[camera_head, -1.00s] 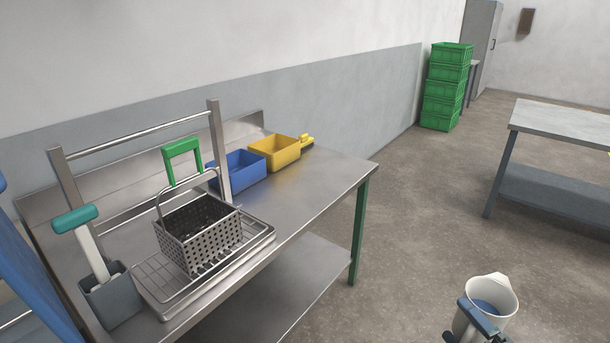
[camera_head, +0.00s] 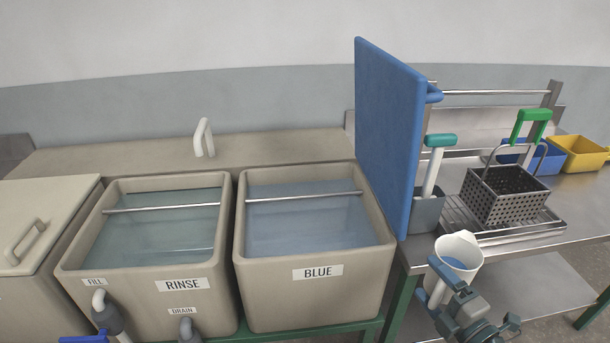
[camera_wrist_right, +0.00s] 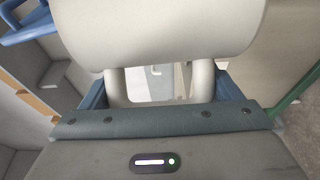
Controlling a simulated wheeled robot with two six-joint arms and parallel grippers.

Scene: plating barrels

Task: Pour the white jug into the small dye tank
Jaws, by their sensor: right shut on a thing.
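The white jug (camera_head: 459,252) is upright in the head view, with blue liquid inside. My right gripper (camera_head: 441,280) is shut on the jug's handle and holds it in front of the metal table's left end. In the right wrist view the jug's pale body (camera_wrist_right: 160,35) and handle (camera_wrist_right: 200,80) fill the top, between my fingers (camera_wrist_right: 160,95). The tank labelled BLUE (camera_head: 318,290) is left of the jug, open, with bluish liquid in it. The tank labelled RINSE (camera_head: 155,300) stands left of it.
A tall blue panel (camera_head: 388,130) stands between the BLUE tank and the metal table. A perforated basket (camera_head: 503,197) with a green handle sits on a rack. A grey holder (camera_head: 427,212) holds a teal-handled tool. Yellow (camera_head: 585,152) and blue bins stand behind.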

